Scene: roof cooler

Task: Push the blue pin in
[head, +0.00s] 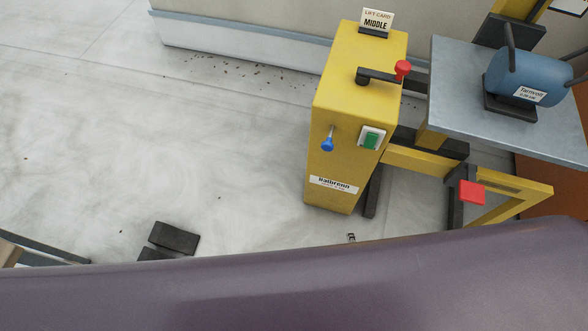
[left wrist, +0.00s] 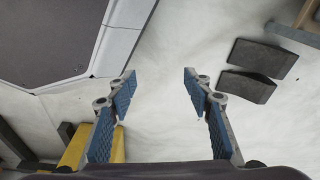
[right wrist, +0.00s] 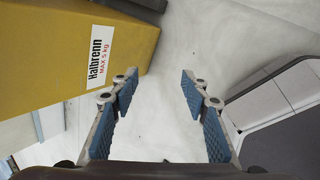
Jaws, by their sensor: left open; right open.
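The blue pin (head: 327,144) sticks out of the front face of the yellow lift column (head: 342,90), left of a green button (head: 371,139) in a white frame. I cannot tell how deep it sits. My left gripper (left wrist: 158,85) is open and empty above the pale floor in the left wrist view. My right gripper (right wrist: 158,85) is open and empty, close to the yellow column's lower part and its Halbrenn label (right wrist: 98,65). The pin does not show in either wrist view. Neither gripper is clearly seen in the head view.
A grey platform (head: 455,100) carries a blue tank (head: 530,76). A red pedal (head: 472,192) sits low at right. Dark blocks (head: 174,238) lie on open floor at left.

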